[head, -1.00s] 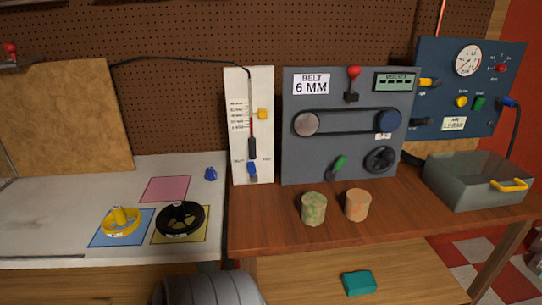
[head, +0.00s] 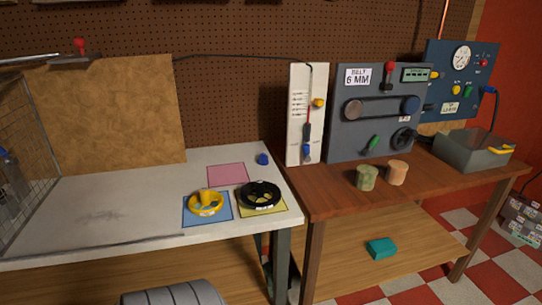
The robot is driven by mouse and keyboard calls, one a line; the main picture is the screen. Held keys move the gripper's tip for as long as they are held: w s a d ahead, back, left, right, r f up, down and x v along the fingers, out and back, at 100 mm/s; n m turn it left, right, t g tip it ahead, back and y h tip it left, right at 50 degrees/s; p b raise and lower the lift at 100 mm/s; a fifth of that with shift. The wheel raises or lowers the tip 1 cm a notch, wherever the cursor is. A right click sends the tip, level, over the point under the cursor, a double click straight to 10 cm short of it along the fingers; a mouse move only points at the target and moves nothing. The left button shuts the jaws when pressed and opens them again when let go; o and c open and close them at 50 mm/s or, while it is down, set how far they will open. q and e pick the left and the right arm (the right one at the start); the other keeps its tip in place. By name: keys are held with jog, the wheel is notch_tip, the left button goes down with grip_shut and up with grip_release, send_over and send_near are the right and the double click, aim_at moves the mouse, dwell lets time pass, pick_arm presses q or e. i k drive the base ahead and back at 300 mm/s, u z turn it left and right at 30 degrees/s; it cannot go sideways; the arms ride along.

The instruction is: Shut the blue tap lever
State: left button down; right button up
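A blue tap lever (head: 307,151) sits low on the narrow white gauge panel (head: 294,123) at the back, below a dark fitting and a red column. It looks roughly upright; its exact setting is too small to tell. A separate small blue object (head: 263,159) stands on the white bench near its right back. Neither of my grippers shows in the head view.
The white bench (head: 110,205) holds a yellow wheel (head: 205,203) and a black wheel (head: 260,195) on coloured squares. On the wooden bench (head: 335,195) stand two short cylinders (head: 367,177), a belt panel (head: 350,135) and a grey bin (head: 468,155). The wooden bench's front is mostly clear.

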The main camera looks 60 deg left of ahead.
aim_at(306, 147)
jog(key=u, duration=1.4)
